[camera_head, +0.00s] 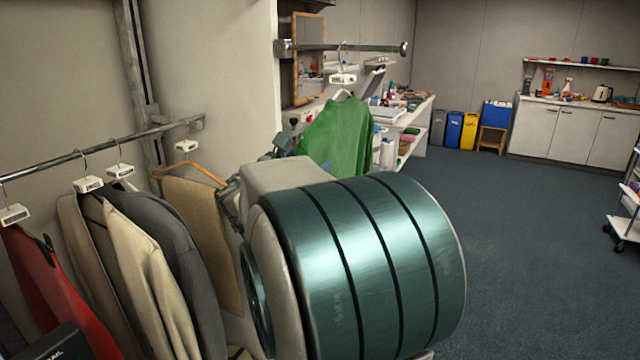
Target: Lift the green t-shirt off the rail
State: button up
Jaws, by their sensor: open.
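The green t-shirt (338,138) hangs from a white hanger (342,94) on the short metal rail (365,47) near the middle of the view. A white tag (342,79) sits on the hanger's hook just below the rail. What looks like my gripper (283,143) shows as a small blue-grey part at the left edge of the shirt. It is open, but most of it is hidden behind my large teal arm joint. I cannot tell whether it touches the cloth. The shirt's lower part is hidden behind my arm.
A second rail (100,150) at left holds red, beige, dark grey and tan garments. A cluttered white desk (415,115) stands behind the shirt. Coloured bins and a white counter (570,130) line the back. Blue floor (540,240) at right is clear up to a trolley (628,215).

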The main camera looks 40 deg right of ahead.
jog(key=shift+w+d, duration=0.1)
jog(key=shift+d, duration=0.1)
jog(key=c, duration=1.3)
grip_shut()
jog(key=shift+r, duration=0.15)
jog(key=shift+r, duration=0.2)
jog(key=s+d+b, duration=0.2)
jog(key=s+d, duration=0.1)
jog(key=s, duration=0.5)
jog(key=s+d+b, duration=0.3)
jog(key=s+d, duration=0.1)
jog(key=s, duration=0.4)
jog(key=shift+s+r, duration=0.35)
jog(key=shift+r, duration=0.05)
